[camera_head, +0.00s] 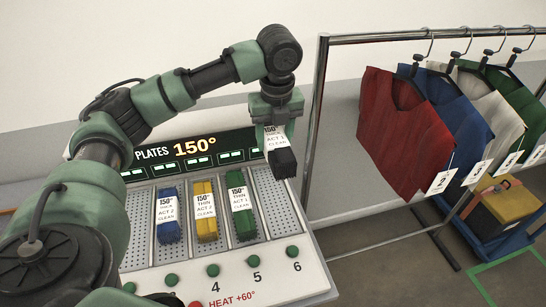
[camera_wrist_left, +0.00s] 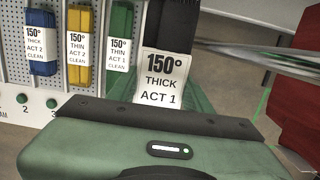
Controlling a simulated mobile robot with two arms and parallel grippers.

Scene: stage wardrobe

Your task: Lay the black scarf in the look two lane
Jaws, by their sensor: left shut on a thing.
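The black scarf (camera_head: 282,163) hangs folded from my left gripper (camera_head: 275,118), which is shut on it. A white tag reading 150°, THICK, ACT 1 shows on it. In the left wrist view the black scarf (camera_wrist_left: 172,25) extends away beyond the gripper (camera_wrist_left: 155,112). In the head view it appears over the rightmost perforated plate (camera_head: 272,200) of the console; its height above the plate is hard to judge. No lane marked look two can be read in these frames. My right gripper is not in view.
Blue (camera_head: 168,215), yellow (camera_head: 205,212) and green (camera_head: 242,212) tagged bundles lie on neighbouring plates of the console (camera_head: 240,285). A metal rail (camera_head: 312,125) stands close right of the gripper, with red (camera_head: 400,130), blue, white and green garments. A yellow case (camera_head: 505,212) sits below them.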

